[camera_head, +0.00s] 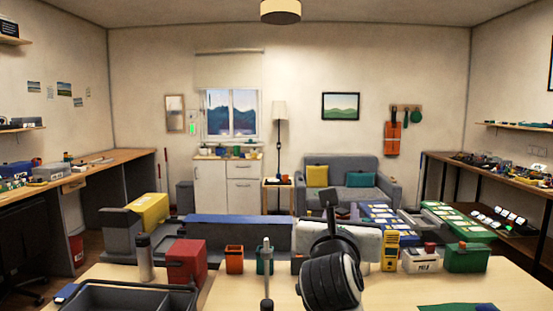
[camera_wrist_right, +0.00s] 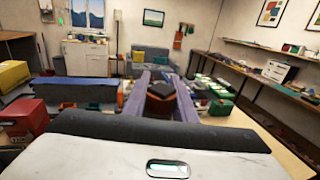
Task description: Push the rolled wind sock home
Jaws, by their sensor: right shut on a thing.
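My right gripper (camera_head: 347,212) reaches forward over the bench in the head view, and its arm hides much of what lies behind it. In the right wrist view the two purple-grey fingers of the gripper (camera_wrist_right: 161,92) are shut on a small dark piece with an orange-brown side (camera_wrist_right: 158,104). I cannot tell whether this piece is the rolled wind sock. No other thing in view can be made out clearly as the wind sock. My left gripper is not in view.
On the bench (camera_head: 215,298) stand a red box (camera_head: 187,262), an orange cup (camera_head: 234,260), a thin grey post (camera_head: 266,262), a yellow meter (camera_head: 390,250) and a green box (camera_head: 467,257). A dark tray (camera_head: 125,298) lies at the front left. Bare bench shows right of my arm.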

